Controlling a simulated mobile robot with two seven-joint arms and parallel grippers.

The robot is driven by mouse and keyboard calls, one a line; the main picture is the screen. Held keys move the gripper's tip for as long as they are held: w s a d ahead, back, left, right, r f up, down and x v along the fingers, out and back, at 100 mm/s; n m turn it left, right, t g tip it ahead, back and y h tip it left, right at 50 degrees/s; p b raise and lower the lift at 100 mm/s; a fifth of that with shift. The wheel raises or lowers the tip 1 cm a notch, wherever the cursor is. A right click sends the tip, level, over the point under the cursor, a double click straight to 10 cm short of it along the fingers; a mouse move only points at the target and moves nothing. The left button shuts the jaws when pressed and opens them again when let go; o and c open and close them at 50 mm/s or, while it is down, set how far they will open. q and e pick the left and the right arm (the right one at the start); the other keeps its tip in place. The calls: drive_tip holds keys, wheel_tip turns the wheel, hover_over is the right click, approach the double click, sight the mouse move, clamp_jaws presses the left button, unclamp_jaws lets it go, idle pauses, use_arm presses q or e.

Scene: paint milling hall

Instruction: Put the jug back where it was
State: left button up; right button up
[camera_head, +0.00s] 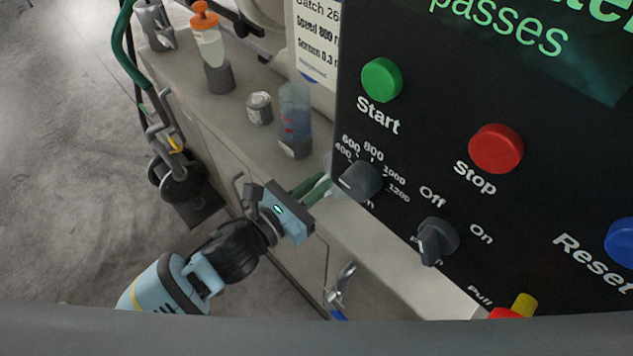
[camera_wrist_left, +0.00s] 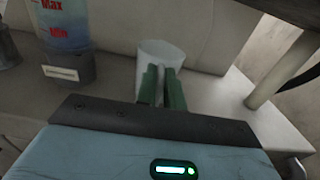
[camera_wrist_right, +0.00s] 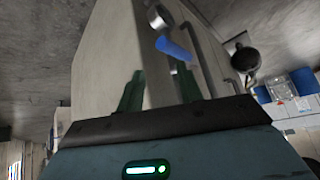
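My left gripper (camera_head: 318,186) reaches over the bench ledge, close to the black control panel. In the left wrist view its green fingers (camera_wrist_left: 162,85) are close together against a pale, whitish cylindrical vessel, which I take to be the jug (camera_wrist_left: 160,50). The fingers appear shut on its near side; the exact hold is hidden between them. In the head view the jug is mostly hidden by the fingers and the panel. My right gripper (camera_wrist_right: 158,90) shows only in its own wrist view. Its fingers are apart with nothing between them.
A clear container with Max and Min marks (camera_head: 295,112) stands on the ledge (camera_head: 345,220), left of the jug in the left wrist view. The control panel (camera_head: 440,130) overhangs the ledge at right.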

use_arm(q)
drive_tip(key=o, duration=0.4)
drive_tip(key=shift+r, duration=0.25)
drive_tip(key=v, duration=1.2)
drive_tip(key=shift+f+p, duration=0.1)
drive_tip(key=shift+p, duration=0.3)
